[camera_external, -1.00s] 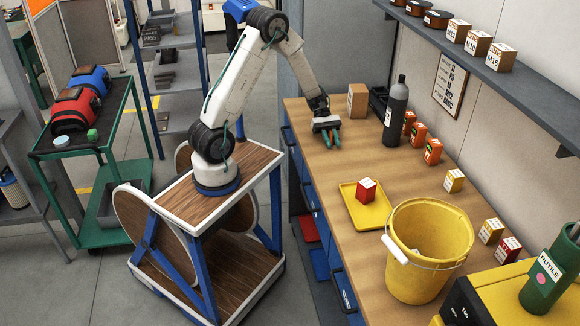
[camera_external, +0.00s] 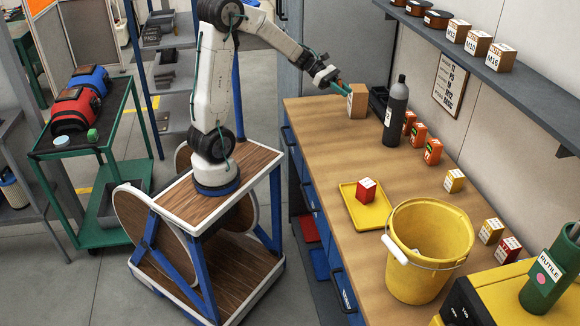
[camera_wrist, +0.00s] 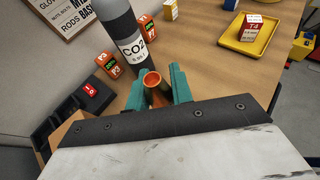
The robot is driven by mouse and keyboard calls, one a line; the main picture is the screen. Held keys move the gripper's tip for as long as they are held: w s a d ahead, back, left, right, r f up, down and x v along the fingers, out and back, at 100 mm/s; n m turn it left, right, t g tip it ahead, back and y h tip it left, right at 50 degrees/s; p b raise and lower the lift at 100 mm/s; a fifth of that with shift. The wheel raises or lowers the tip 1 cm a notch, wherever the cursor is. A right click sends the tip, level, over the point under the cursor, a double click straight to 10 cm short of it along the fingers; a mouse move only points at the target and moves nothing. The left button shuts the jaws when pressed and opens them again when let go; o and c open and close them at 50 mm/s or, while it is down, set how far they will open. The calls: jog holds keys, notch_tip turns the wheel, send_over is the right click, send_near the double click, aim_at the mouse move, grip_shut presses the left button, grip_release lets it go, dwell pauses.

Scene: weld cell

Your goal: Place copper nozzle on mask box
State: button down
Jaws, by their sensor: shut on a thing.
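A copper nozzle (camera_wrist: 153,85) is between the two teal fingers of my gripper (camera_wrist: 158,86) in the wrist view, its round open end showing. In the external view my gripper (camera_external: 343,88) is raised above the bench's far end, its fingers pointing right, in front of or beside a plain brown box (camera_external: 358,103). The nozzle is too small to make out there. Part of a tan box (camera_wrist: 62,133) shows at the lower left of the wrist view, partly hidden by the gripper body. I read no mask label on any box.
A grey CO2 cylinder (camera_external: 396,112) stands right of the brown box, with a dark bin (camera_external: 379,101) between. Orange boxes (camera_external: 417,134) line the wall. A yellow tray (camera_external: 352,207) with a red box and a yellow bucket (camera_external: 417,282) stand nearer. The bench (camera_external: 335,150) before the cylinder is clear.

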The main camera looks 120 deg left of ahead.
jog(key=s+a+r+n+g+y, duration=0.1)
jog(key=s+a+r+n+y, duration=0.1)
jog(key=s+a+n+y, duration=0.3)
jog(key=n+g+y, duration=0.5)
jog(key=n+y, duration=0.1)
send_near(363, 87)
jog(key=w+a, duration=0.1)
jog(key=a, duration=0.1)
jog(key=w+a+r, duration=0.1)
jog(key=w+a, duration=0.1)
jog(key=w+a+r, duration=0.1)
jog(key=w+a, duration=0.1)
jog(key=shift+a, duration=0.3)
jog(key=shift+w+a, duration=0.15)
jog(key=shift+f, duration=1.7)
jog(key=shift+f, duration=0.15)
jog(key=c, duration=1.3)
grip_release()
jog(key=shift+o, duration=0.3)
